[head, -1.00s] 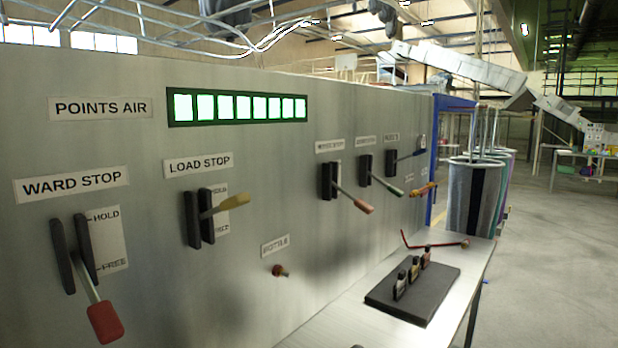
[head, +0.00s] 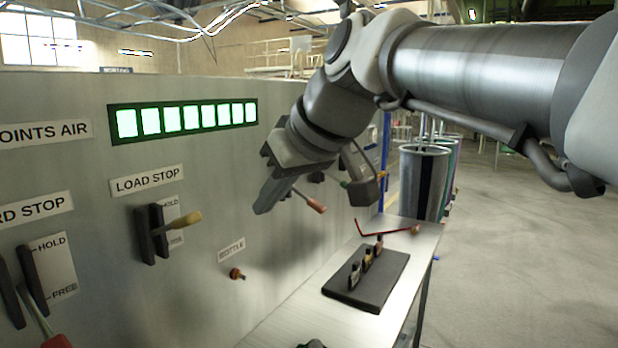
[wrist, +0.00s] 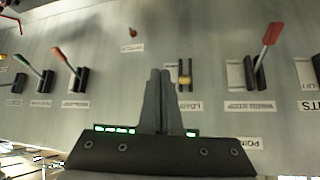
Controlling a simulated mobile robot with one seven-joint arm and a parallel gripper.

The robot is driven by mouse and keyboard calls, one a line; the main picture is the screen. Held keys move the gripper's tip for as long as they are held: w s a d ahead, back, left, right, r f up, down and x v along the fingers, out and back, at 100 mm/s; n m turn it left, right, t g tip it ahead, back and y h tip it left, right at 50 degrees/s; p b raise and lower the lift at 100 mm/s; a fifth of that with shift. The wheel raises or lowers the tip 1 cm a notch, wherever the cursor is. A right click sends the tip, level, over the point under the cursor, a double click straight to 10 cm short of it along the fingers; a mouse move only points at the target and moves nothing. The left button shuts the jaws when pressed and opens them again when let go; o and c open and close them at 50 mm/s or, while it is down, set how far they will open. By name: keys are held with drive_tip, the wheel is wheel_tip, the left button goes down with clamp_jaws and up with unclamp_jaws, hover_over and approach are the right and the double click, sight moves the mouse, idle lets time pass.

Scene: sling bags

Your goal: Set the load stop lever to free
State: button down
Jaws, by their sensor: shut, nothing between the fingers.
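The load stop lever (head: 183,222) has a yellow handle and a dark slotted bracket on the grey panel, under its LOAD STOP label (head: 147,181). In the wrist view, which is upside down, my shut fingers (wrist: 159,74) are just left of the yellow handle (wrist: 184,79).
The red-handled ward stop lever (head: 55,341) points down at FREE on the left. A bottle knob (head: 236,274) sits below right. Several other levers are partly behind my arm. A bench with a dark tray (head: 345,295) juts out below.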

drive_tip(key=w+a+r+n+g+y+p, duration=0.1)
drive_tip(key=a+r+n+y, duration=0.1)
drive_tip(key=a+r, duration=0.6)
drive_tip(key=shift+w+n+y, duration=0.2)
drive_tip(key=shift+n+y, duration=0.1)
drive_tip(key=shift+n, duration=0.4)
drive_tip(key=p, duration=0.2)
hover_over(170, 226)
drive_tip(key=d, duration=0.3)
wheel_tip(170, 226, down, 6)
drive_tip(key=shift+r, duration=0.1)
drive_tip(key=f, duration=0.1)
drive_tip(key=d+f, duration=0.1)
drive_tip(key=f, duration=0.1)
drive_tip(key=shift+s+b, duration=0.2)
drive_tip(key=shift+b, duration=0.15)
drive_tip(key=shift+s+d+f, duration=0.1)
drive_tip(key=shift+d+f, duration=0.05)
drive_tip(key=shift+f, duration=0.35)
drive_tip(key=shift+f+b, duration=0.15)
drive_tip(key=shift+b, duration=0.15)
drive_tip(key=shift+d+f+b, duration=0.1)
drive_tip(key=shift+f+b, duration=0.2)
drive_tip(key=shift+b, duration=0.55)
drive_tip(key=shift+s+d, duration=0.1)
